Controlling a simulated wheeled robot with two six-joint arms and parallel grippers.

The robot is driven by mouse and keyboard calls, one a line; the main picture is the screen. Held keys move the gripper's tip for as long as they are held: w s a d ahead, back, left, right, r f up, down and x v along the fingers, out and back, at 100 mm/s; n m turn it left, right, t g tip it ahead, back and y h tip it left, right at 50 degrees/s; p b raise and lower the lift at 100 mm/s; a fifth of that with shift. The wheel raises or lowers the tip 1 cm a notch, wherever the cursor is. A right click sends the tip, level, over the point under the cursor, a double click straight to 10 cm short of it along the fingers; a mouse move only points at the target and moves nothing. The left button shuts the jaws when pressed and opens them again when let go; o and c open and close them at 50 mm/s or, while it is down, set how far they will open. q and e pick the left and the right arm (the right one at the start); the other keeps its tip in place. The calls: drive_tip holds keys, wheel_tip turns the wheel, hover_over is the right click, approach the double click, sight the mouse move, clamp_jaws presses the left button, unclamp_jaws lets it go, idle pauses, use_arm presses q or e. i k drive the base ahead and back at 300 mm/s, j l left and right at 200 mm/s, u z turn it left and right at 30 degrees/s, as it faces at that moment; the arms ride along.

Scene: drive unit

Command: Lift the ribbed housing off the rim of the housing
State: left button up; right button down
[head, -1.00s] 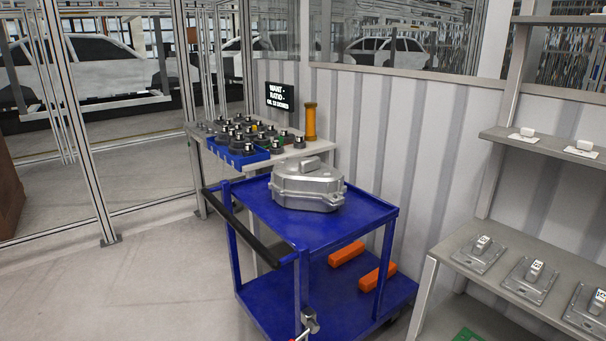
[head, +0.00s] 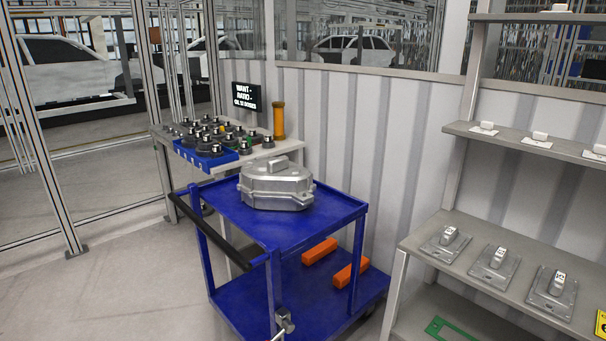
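A grey metal housing (head: 276,188) sits on the top shelf of the blue cart, with a raised block on its upper face. From this distance I cannot tell a separate ribbed housing from the housing under it. Several grey plates with upright blocks, one of them here (head: 495,262), lie on the bench at the right.
The blue cart (head: 225,208) has a black handle and two orange bars (head: 320,250) on its lower shelf. Behind it, a table carries a blue tray (head: 205,158) of dark parts and a yellow cylinder (head: 279,120). Floor at left (head: 120,280) is clear.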

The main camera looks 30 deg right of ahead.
sight(279, 176)
drive_tip(key=z, duration=0.45)
drive_tip(key=i+j+z, duration=0.1)
drive_tip(key=z, duration=0.8)
drive_tip(key=j+z, duration=0.15)
drive_tip(key=z, duration=0.3)
drive_tip(key=i+j+z, duration=0.1)
drive_tip(key=j+z, duration=0.3)
drive_tip(key=j, duration=0.15)
drive_tip(key=j+z, duration=0.4)
drive_tip(key=j, duration=0.15)
drive_tip(key=j+z, duration=0.45)
drive_tip(key=j, duration=0.15)
drive_tip(key=k+j+z, duration=0.2)
drive_tip(key=j+z, duration=0.2)
drive_tip(key=j, duration=0.1)
